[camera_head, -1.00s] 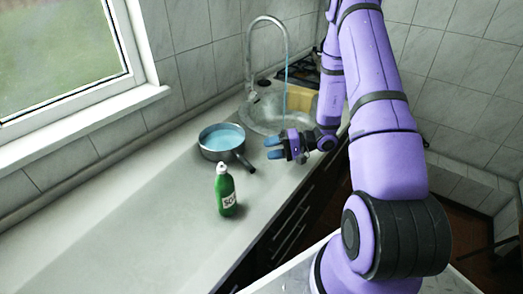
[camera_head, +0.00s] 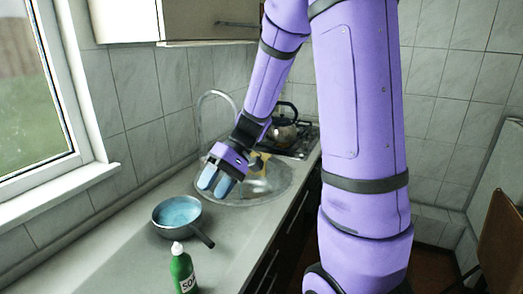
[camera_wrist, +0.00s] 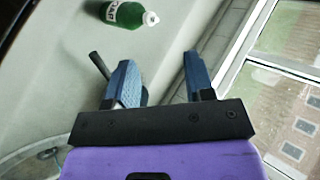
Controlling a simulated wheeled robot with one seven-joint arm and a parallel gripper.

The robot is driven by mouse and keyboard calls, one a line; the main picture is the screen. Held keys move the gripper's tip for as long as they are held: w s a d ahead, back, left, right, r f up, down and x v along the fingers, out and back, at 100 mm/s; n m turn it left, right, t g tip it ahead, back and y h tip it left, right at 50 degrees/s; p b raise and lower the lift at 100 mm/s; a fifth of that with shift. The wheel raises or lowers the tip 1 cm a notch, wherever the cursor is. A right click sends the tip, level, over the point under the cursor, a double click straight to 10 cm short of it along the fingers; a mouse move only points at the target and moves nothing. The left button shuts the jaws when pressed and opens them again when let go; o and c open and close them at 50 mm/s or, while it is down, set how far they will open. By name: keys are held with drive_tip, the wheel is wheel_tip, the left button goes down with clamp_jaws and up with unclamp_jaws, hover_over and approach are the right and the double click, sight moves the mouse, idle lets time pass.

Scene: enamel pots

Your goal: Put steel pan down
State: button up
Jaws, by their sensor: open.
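The steel pan (camera_head: 178,214) stands upright on the counter, with blue liquid in it and its dark handle pointing to the lower right. In the wrist view its handle (camera_wrist: 99,65) shows beside one finger, and the rest is mostly hidden behind the gripper. My gripper (camera_head: 216,182) is open and empty, above and beyond the pan, near the sink's edge. It is apart from the pan in the head view. In the wrist view the two blue fingers (camera_wrist: 158,80) are spread with nothing held between them.
A green soap bottle (camera_head: 183,270) stands on the counter in front of the pan. The sink (camera_head: 268,192) with its tap (camera_head: 203,105) lies beyond. A kettle (camera_head: 284,128) sits on the stove at the back. The counter (camera_head: 125,240) left of the pan is clear.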

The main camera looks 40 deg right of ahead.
drive_tip(key=s+r+t+h, duration=0.6)
drive_tip(key=s+r+h, duration=0.3)
drive_tip(key=s+r, duration=0.5)
drive_tip(key=shift+s+r, duration=0.3)
drive_tip(key=shift+s, duration=0.75)
drive_tip(key=shift+d, duration=0.1)
